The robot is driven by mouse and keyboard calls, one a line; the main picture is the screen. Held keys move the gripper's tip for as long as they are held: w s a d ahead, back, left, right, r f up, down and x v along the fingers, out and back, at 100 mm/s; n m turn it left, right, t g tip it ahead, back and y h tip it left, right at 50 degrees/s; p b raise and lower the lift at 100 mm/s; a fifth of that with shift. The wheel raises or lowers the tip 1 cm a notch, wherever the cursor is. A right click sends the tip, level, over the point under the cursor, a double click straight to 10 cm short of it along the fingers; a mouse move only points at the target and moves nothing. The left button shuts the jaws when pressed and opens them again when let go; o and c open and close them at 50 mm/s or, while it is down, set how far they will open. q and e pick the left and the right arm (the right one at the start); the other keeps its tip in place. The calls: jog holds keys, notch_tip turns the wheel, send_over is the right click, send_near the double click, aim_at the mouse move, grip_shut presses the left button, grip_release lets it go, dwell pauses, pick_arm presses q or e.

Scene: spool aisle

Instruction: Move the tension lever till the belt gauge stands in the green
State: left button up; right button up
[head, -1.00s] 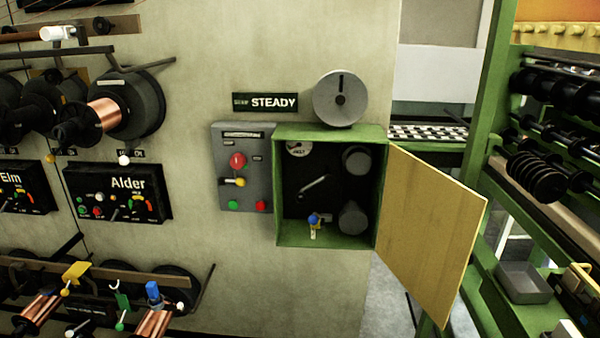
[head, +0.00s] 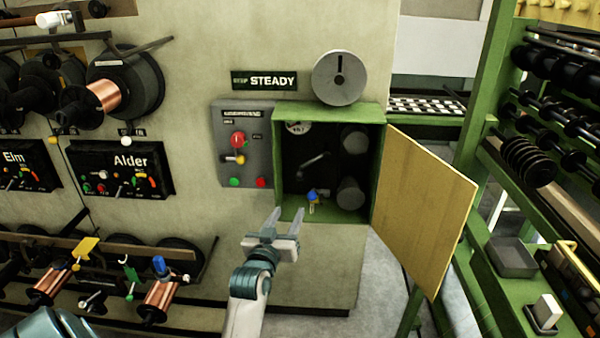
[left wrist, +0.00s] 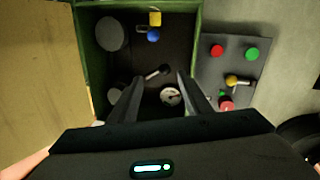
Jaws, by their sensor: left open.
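The open green box (head: 325,112) on the wall holds a round pale gauge (head: 298,127) at its upper left; its needle and colours are too small to read. A grey lever (head: 313,163) slants up to the right in the box's middle. A small blue-knobbed lever (head: 312,197) with a yellowish part stands at the bottom. My left gripper (head: 285,218) is open and empty, in front of and below the box. The left wrist view, upside down, shows the gauge (left wrist: 171,97) and grey lever (left wrist: 157,72) between my fingers (left wrist: 159,80). My right gripper is not in view.
The box's yellow door (head: 425,210) hangs open to the right. A grey panel (head: 230,115) with red, green and yellow controls adjoins the box's left side. Spools (head: 125,85) project at left, and a green rack (head: 480,110) stands at right.

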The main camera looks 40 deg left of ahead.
aim_at(298, 177)
pick_arm(q)
jog(key=shift+s+a+r, duration=0.15)
jog(key=shift+a+r, duration=0.1)
jog(key=shift+r, duration=0.4)
jog(key=shift+s+a+r, duration=0.1)
jog(key=shift+a+r, duration=0.15)
jog(key=shift+r, duration=0.35)
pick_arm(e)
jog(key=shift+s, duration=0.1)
pick_arm(q)
jog(key=shift+w, duration=0.15)
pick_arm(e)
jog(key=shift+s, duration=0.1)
pick_arm(q)
jog(key=p+x, duration=0.1)
jog(key=x, duration=0.9)
jog(key=p+x, duration=0.1)
jog(key=x, duration=0.5)
jog(key=shift+a+r+p, duration=0.25)
jog(key=shift+r+p, duration=0.05)
jog(key=shift+w+a, duration=0.1)
jog(key=shift+w, duration=0.4)
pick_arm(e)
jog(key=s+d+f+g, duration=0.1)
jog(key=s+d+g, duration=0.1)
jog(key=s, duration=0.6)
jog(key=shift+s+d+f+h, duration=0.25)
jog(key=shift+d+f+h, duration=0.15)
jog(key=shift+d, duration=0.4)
